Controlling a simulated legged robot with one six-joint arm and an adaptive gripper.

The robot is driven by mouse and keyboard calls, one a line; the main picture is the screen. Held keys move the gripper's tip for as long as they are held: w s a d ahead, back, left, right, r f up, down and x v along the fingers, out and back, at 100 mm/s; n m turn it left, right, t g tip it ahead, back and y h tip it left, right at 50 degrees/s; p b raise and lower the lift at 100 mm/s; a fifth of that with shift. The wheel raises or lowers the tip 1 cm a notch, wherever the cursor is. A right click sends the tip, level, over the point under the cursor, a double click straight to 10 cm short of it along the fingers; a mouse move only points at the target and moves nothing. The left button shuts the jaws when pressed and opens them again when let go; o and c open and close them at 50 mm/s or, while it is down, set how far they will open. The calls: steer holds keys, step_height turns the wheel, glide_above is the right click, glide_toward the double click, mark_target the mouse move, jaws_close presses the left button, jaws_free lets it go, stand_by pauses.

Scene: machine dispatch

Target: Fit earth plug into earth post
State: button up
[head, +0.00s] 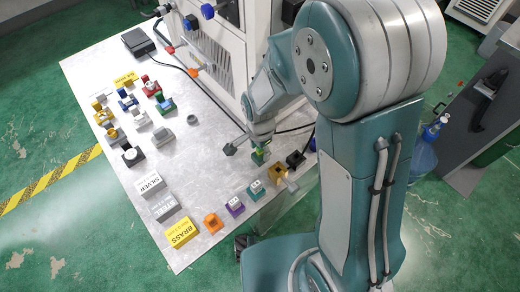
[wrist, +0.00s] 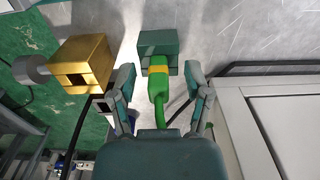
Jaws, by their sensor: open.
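The earth plug (wrist: 158,85) is green with a yellow band and a green cable trailing toward my gripper. It lies in line with a dark green block (wrist: 160,45), which looks like the earth post. The plug's front end meets the near face of the block; how deep it sits is hidden. My gripper (wrist: 160,78) is open, with one finger on each side of the plug and gaps visible on both sides. In the head view a small green and yellow piece (head: 260,156) shows below my wrist at the table's right edge; my fingers are hard to make out there.
A brass-coloured block (wrist: 82,63) with a grey round end stands left of the post. A row of coloured sockets, including purple (head: 235,208) and orange (head: 213,223), lines the table's front edge. A white machine cabinet (head: 215,50) stands behind.

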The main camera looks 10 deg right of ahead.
steer(key=shift+f, duration=0.1)
jaws_close()
stand_by(0.3)
steer(key=shift+r, duration=0.25)
step_height(320, 180, up, 2)
steer(key=shift+a+r, duration=0.1)
steer(key=s+a+r, duration=0.2)
steer(key=a+r, duration=0.3)
steer(key=a, duration=0.1)
steer(key=s+a+r, duration=0.2)
steer(key=a+r, duration=0.3)
steer(key=a, duration=0.2)
steer(key=shift+s+r, duration=0.15)
steer(key=shift+s, duration=0.2)
